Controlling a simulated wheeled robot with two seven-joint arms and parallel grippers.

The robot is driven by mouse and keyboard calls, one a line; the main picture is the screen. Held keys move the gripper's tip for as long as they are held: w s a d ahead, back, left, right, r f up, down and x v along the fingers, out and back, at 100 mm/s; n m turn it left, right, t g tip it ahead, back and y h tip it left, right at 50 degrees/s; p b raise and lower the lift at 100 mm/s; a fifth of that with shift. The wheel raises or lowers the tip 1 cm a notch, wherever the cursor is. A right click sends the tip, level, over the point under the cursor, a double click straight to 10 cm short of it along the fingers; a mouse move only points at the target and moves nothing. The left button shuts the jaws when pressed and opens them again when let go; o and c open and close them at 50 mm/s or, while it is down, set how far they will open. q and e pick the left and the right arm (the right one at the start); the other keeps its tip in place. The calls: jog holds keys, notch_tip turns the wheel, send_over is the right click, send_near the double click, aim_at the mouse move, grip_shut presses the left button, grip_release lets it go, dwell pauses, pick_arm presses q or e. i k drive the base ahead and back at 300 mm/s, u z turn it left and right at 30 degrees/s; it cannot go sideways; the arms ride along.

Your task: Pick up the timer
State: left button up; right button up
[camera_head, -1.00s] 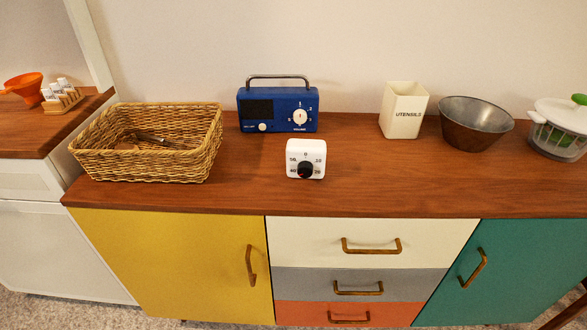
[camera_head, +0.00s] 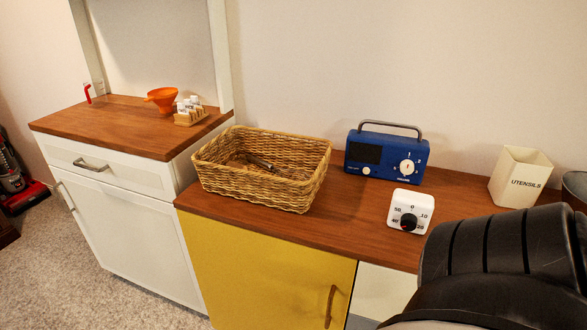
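The timer (camera_head: 410,212) is a small white cube with a black dial and numbers on its face. It stands upright near the front edge of the wooden sideboard top (camera_head: 342,228), in front of the blue radio. Nothing touches it. A black and grey part of my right arm fills the lower right of the view, close to the camera and just right of the timer in the picture. Neither gripper's fingers are in view.
A wicker basket (camera_head: 262,190) with some items inside stands left of the timer. A blue radio (camera_head: 387,158) stands behind it, and a cream utensils holder (camera_head: 519,176) at the right. An orange funnel (camera_head: 162,98) and a small rack (camera_head: 190,117) sit on the left cabinet.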

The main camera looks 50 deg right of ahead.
aim_at(421, 205)
jog(key=u, duration=1.2)
jog(key=k, duration=0.95)
jog(key=z, duration=1.3)
